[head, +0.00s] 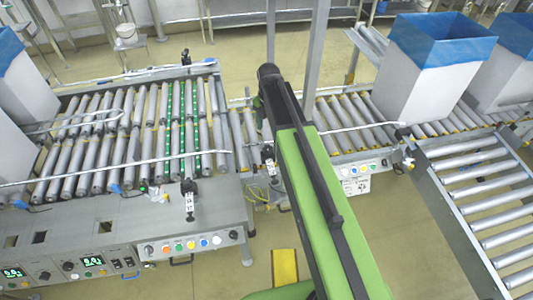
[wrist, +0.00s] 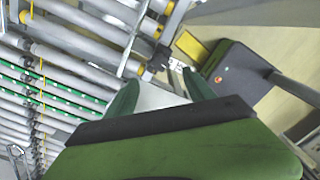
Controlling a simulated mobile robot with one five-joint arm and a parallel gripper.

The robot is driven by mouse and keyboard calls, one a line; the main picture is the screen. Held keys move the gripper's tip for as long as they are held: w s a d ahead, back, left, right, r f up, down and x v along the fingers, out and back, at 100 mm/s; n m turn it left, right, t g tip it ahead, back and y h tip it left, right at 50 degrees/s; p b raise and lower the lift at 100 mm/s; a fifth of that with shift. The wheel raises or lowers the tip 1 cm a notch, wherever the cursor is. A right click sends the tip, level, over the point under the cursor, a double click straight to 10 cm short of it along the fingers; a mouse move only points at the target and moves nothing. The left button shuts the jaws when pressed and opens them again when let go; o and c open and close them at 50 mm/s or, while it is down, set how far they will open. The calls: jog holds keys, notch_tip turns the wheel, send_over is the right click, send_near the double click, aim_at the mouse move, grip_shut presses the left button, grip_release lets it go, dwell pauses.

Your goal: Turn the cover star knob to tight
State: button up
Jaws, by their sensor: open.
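My gripper (wrist: 162,90) is open in the wrist view, its two green fingers apart with only a pale flat surface showing between them. In the wrist view, a small dark knob-like part (wrist: 162,57) sits beyond the fingertips at the roller edge, apart from them. I cannot tell whether it is the cover star knob. In the head view, dark knob-like fittings stand on the conveyor's front edge (head: 189,186) and back edge (head: 185,55). Their star shape and any tight marking are too small to read. My green arm hides part of the gap between the conveyors.
A roller conveyor (head: 110,138) with thin rails lies left. A control panel (head: 190,243) with coloured buttons fronts it. Grey boxes with blue liners (head: 425,85) stand right. The wrist view shows a dark box with an orange button (wrist: 236,75). Open floor lies behind (head: 240,50).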

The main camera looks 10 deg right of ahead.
aim_at(268, 148)
notch_tip(268, 148, down, 10)
jog(key=b, duration=0.8)
jog(key=shift+f+b, duration=0.15)
jog(key=shift+b, duration=0.2)
jog(key=shift+c, duration=0.4)
